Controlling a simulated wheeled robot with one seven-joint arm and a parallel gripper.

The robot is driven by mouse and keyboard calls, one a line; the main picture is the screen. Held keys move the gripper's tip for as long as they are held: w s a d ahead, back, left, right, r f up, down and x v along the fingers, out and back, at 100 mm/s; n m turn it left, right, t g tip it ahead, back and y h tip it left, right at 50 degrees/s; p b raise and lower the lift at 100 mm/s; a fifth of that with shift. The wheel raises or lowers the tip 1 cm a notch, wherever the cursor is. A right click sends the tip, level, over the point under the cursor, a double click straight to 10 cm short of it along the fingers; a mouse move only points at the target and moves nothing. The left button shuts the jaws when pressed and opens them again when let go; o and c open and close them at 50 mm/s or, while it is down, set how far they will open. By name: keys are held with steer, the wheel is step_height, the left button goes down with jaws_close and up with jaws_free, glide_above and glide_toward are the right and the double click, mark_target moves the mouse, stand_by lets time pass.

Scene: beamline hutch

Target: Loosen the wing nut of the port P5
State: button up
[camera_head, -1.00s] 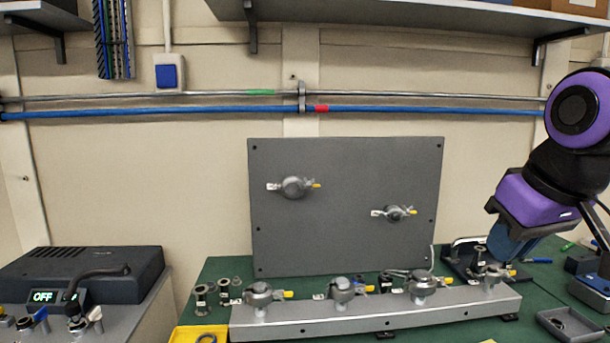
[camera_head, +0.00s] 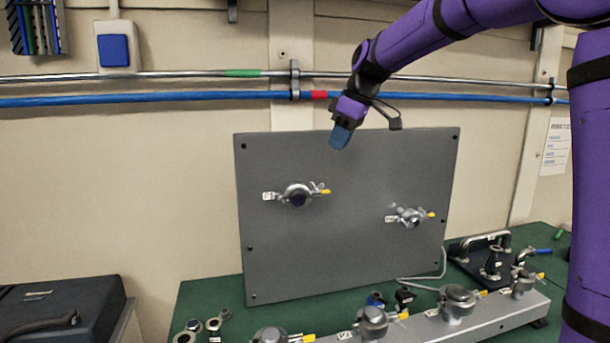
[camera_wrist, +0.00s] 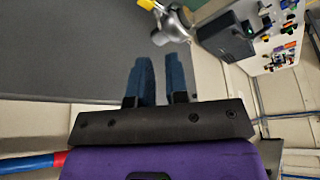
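A grey upright panel (camera_head: 350,270) carries two clamped ports, each with a white label too small to read for certain. The upper left port (camera_head: 297,196) has a clamp with a wing nut and yellow tag (camera_head: 325,191) on its right side. The lower right port (camera_head: 410,217) has a similar clamp and yellow tag. I cannot tell which is P5. My gripper (camera_head: 341,138) is above and right of the left port, near the panel's top edge, touching neither port. In the wrist view its blue fingers (camera_wrist: 159,62) are apart and empty; a clamp (camera_wrist: 172,27) shows beyond them.
A rail (camera_head: 480,317) with several more clamped ports stands on the green table below the panel. A blue pipe (camera_head: 190,98) and a metal pipe run along the wall behind. A dark case (camera_head: 65,310) is at lower left.

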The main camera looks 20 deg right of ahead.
mark_target(317, 187)
steer(key=x, duration=0.7)
steer(key=w+x, duration=0.1)
steer(key=x, duration=0.3)
steer(key=shift+a, duration=0.15)
steer(key=shift+c, duration=0.2)
jaws_close()
